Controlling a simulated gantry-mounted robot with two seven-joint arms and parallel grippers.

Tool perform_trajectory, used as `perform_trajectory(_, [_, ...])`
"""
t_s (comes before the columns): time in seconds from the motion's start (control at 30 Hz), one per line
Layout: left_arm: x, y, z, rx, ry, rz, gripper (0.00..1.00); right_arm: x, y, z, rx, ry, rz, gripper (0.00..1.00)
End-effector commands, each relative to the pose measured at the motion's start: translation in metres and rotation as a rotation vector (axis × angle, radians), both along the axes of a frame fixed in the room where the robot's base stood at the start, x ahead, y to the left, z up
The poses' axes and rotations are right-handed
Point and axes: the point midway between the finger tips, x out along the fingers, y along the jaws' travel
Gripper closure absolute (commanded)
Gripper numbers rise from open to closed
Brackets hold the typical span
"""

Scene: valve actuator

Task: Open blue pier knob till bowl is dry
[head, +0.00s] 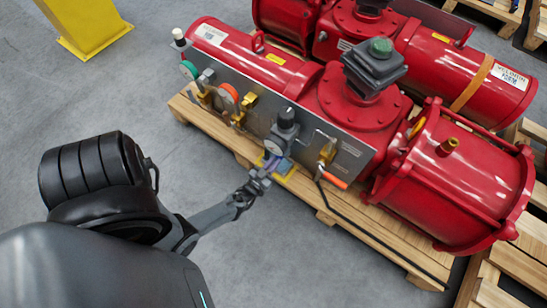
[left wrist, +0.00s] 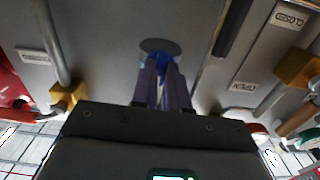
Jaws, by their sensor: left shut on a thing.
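My left gripper (head: 264,173) reaches up from the lower left to the underside of the grey filter-regulator (head: 287,128) on the panel's front. In the left wrist view, its two fingers (left wrist: 164,90) are closed around the small blue knob (left wrist: 158,57). Part of the knob shows above and between the fingertips. A dark oval (left wrist: 160,45) lies right behind the knob. In the head view a blue-purple patch (head: 272,160) shows just above the fingertips. I cannot make out the bowl clearly or tell whether it holds water. My right gripper is not in view.
Red actuator cylinders (head: 460,180) lie on a wooden pallet (head: 330,218) behind the grey panel (head: 345,155). Valves with green, red-orange and orange handles (head: 335,180) flank the regulator. A black hose runs along the pallet's front. Grey floor (head: 265,260) in front is clear.

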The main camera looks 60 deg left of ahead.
Motion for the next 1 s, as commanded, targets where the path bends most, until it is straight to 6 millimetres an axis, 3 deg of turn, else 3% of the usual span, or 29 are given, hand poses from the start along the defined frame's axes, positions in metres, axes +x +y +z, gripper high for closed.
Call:
perform_trajectory(0.13, [-0.001, 0.0, -0.001, 0.0, 0.003, 0.0, 1.0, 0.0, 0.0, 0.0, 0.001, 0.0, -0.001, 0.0])
perform_trajectory(0.17, [-0.001, 0.0, -0.001, 0.0, 0.003, 0.0, 0.85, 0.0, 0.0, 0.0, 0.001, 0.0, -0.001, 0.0])
perform_trajectory(0.33, [-0.001, 0.0, -0.001, 0.0, 0.004, 0.0, 0.61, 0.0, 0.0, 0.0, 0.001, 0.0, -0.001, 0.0])
perform_trajectory(0.73, [-0.006, -0.003, 0.0, 0.001, 0.003, 0.0, 0.61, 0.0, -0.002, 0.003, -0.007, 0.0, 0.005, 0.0])
perform_trajectory(1.0, [-0.042, -0.021, 0.002, -0.001, 0.006, 0.0, 0.61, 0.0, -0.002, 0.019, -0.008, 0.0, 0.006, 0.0])
